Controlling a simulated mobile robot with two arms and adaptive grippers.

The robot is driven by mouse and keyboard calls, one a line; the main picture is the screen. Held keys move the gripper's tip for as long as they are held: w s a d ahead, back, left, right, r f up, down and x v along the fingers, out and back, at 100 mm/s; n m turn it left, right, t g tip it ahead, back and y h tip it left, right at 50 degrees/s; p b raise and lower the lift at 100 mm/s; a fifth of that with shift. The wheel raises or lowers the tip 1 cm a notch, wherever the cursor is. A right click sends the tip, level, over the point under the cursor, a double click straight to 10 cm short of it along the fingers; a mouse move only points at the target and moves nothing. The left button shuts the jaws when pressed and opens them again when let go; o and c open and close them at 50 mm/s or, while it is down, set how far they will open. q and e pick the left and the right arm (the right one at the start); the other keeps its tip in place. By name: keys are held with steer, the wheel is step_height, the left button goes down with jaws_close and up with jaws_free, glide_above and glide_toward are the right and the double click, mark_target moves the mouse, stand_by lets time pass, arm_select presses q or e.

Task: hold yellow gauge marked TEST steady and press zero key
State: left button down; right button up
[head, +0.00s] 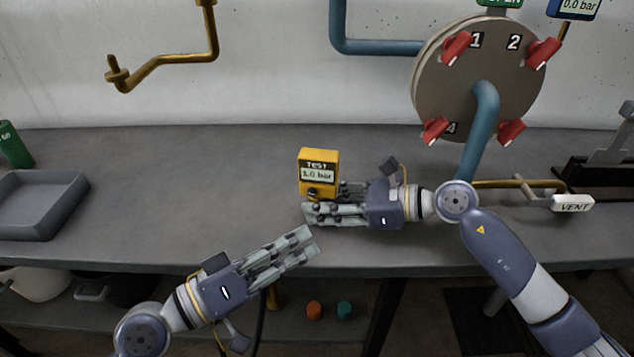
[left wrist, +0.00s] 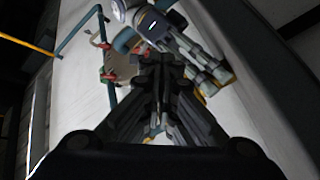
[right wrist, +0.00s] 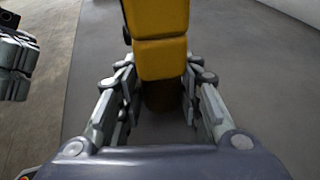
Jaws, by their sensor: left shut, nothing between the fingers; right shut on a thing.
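The yellow gauge (head: 318,158) stands upright on the grey bench, marked TEST and reading 1.0 bar. My right gripper (head: 318,203) is shut on its lower part from the right; the right wrist view shows the yellow body (right wrist: 160,60) between the fingers. A dark round key (head: 313,193) shows low on the gauge's front, close to the right fingers. My left gripper (head: 308,240) is shut and empty, below and in front of the gauge, near the bench's front edge and apart from the gauge. In the left wrist view its fingers (left wrist: 165,70) are together.
A round plate with red valves (head: 440,85) and a blue pipe stands behind right. A VENT lever (head: 572,203) is at right. The bench left of the gauge is clear.

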arm_select(q)
glide_toward(335, 196)
steer(key=shift+w+d+r, duration=0.1)
steer(key=shift+w+d, duration=0.2)
steer(key=shift+d, duration=0.5)
steer(key=shift+w+d+r, duration=0.1)
steer(key=shift+w+d, duration=0.15)
steer(key=shift+d, duration=0.55)
steer(key=shift+w, duration=0.1)
steer(key=shift+w+d, duration=0.1)
steer(key=shift+w, duration=0.2)
steer(key=shift+w, duration=0.25)
stand_by(0.5)
steer(key=shift+s, duration=0.7)
steer(key=s+a, duration=0.1)
steer(key=s, duration=0.5)
stand_by(0.3)
